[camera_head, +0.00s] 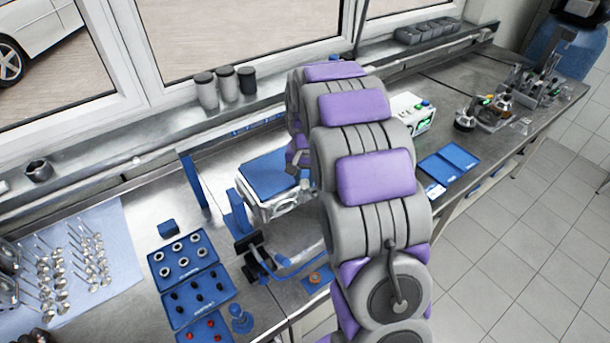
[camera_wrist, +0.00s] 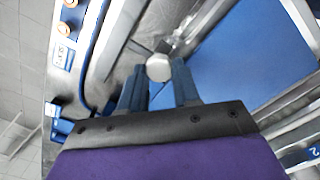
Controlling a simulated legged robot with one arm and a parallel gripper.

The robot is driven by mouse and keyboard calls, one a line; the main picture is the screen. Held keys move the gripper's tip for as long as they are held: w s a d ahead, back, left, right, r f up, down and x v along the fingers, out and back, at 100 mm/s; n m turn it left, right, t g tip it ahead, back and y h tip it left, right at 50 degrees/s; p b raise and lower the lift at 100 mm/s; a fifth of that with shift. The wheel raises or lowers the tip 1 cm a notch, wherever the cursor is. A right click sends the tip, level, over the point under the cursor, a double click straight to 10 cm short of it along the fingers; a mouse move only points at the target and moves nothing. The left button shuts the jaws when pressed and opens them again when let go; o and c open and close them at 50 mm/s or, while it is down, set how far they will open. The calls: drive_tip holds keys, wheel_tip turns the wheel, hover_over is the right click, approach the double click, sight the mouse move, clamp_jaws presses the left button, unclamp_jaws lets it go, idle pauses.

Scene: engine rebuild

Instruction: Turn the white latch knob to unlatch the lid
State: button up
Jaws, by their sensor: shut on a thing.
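The white latch knob (camera_wrist: 159,67) is a small pale disc in the wrist view, at the edge of the blue lid (camera_wrist: 255,50). My gripper (camera_wrist: 159,76) has its two dark blue fingers on either side of the knob, shut on it. In the head view the blue lid (camera_head: 270,174) tops a silver box on the bench, and the lid looks closed. My arm hides the right part of the box there. The knob and my fingertips cannot be made out in the head view.
A blue bracket (camera_head: 238,215) stands left of the box, and a black clamp-like part (camera_head: 252,249) is in front. Blue trays (camera_head: 184,262) of small parts lie to the left. A white box (camera_head: 411,114) and flat blue trays (camera_head: 447,164) are to the right.

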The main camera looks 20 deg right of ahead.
sight(304, 181)
idle(0.4)
drive_tip(key=o, duration=1)
drive_tip(key=shift+a, duration=0.2)
drive_tip(key=shift+o, duration=0.2)
drive_tip(key=shift+r, duration=0.1)
wheel_tip(304, 181, up, 17)
drive_tip(key=p, duration=0.1)
drive_tip(key=shift+w, duration=0.1)
drive_tip(key=s+a+f+n+b, duration=0.2)
drive_tip(key=s+a+f, duration=0.1)
drive_tip(key=s, duration=0.9)
drive_tip(key=s+a+f+n+g+b, duration=0.1)
drive_tip(key=s+a+f, duration=0.3)
drive_tip(key=s, duration=0.9)
drive_tip(key=s+a+f+n+b, duration=0.2)
drive_tip(key=s+a+f+n, duration=0.1)
drive_tip(key=s, duration=1)
drive_tip(key=shift+a+f+n+g+b, duration=0.35)
drive_tip(key=shift+a+f+n+g, duration=0.05)
drive_tip(key=shift+a+f, duration=0.1)
